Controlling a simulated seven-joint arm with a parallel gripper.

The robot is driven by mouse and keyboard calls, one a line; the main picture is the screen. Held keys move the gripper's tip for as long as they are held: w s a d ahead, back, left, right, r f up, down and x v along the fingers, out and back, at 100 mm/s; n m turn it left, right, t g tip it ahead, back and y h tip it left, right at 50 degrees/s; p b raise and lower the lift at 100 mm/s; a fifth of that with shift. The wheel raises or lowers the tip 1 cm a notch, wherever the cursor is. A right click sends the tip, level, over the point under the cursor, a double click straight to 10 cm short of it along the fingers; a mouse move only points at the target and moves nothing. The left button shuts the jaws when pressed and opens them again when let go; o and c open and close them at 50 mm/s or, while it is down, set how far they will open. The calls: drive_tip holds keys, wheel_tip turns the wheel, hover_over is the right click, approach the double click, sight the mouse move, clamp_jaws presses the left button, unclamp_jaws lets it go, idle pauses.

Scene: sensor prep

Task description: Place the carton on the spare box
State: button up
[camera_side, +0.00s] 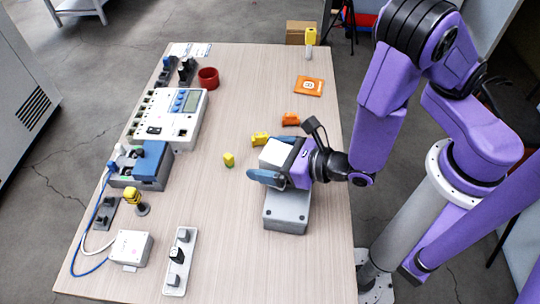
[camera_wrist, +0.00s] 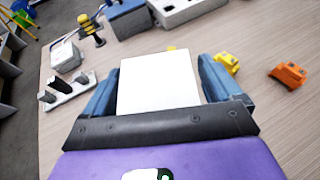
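The carton is a plain white block (camera_side: 277,152) between the blue fingers of my gripper (camera_side: 270,166). In the wrist view the carton (camera_wrist: 159,82) fills the space between both fingers, with one finger against each side, so my gripper appears shut on it. The spare box appears to be the grey box (camera_side: 286,211) on the table, below and towards the front of my gripper. My gripper covers the box's far part. Whether the carton touches the box is hidden. The box does not show in the wrist view.
A white switch strip (camera_side: 180,262), a white junction box (camera_side: 131,248) and a blue-grey device (camera_side: 150,165) stand to the left. The table (camera_side: 235,240) is clear left of the grey box.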

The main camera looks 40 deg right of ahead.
drive_tip(key=shift+r, duration=0.1)
drive_tip(key=shift+s+r, duration=0.1)
drive_tip(key=shift+r, duration=0.05)
drive_tip(key=v, duration=0.7)
drive_tip(key=shift+s, duration=0.1)
drive_tip(key=shift+r, duration=0.15)
